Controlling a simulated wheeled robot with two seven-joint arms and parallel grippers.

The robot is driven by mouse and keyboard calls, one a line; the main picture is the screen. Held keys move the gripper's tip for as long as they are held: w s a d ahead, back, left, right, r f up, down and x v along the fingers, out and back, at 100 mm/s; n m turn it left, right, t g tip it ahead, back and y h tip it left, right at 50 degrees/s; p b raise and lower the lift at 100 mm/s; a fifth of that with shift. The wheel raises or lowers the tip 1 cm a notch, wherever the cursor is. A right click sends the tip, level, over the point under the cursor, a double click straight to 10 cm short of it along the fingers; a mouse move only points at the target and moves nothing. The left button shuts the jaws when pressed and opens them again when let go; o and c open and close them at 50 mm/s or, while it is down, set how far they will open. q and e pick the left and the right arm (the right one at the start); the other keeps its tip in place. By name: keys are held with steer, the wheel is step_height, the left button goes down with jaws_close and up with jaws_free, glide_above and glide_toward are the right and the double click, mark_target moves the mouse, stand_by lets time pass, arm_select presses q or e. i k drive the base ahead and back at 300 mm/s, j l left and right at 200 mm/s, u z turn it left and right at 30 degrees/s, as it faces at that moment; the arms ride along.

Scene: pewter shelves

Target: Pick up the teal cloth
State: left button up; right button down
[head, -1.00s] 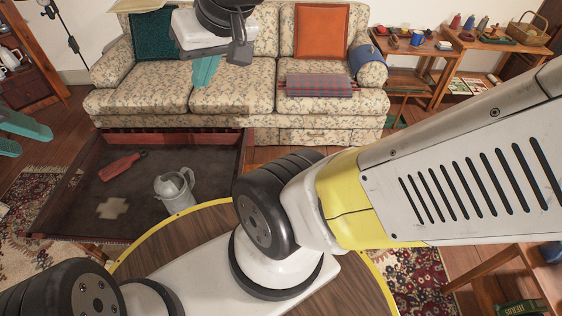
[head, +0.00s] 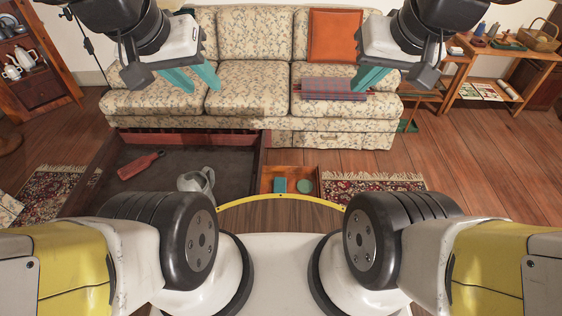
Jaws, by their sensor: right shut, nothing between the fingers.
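A small, square teal thing (head: 279,186), which looks like a folded cloth, lies in a shallow wooden tray or drawer (head: 263,178) in the middle of the head view. A round green thing (head: 304,186) lies close to its right. My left gripper (head: 191,78) is raised at the upper left, with its teal fingers apart and nothing between them. My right gripper (head: 371,78) is raised at the upper right, in front of the sofa. It is shut and empty. Both grippers are well away from the teal thing.
A low dark table (head: 120,195) at left bears a red-handled tool (head: 139,166) and a grey can (head: 197,183). A floral sofa (head: 240,98) with an orange cushion (head: 334,36) and plaid blanket (head: 334,89) stands behind. Wooden floor (head: 470,150) is clear at right.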

mark_target(279, 183)
steer(key=u, duration=0.75)
steer(key=k+l+u, duration=0.2)
steer(key=u, duration=0.3)
steer(key=k+z, duration=0.2)
steer(key=z, duration=0.8)
steer(key=i+l+u, duration=0.2)
steer(key=l, duration=0.35)
steer(key=i+l+u, duration=0.25)
steer(key=l, duration=0.4)
steer(key=i+l+u, duration=0.2)
steer(key=l, duration=0.4)
steer(key=l+u, duration=0.2)
steer(key=l, duration=0.45)
steer(key=i+l+u, duration=0.1)
steer(key=l+u, duration=0.15)
steer(key=l, duration=0.45)
steer(key=i, duration=0.45)
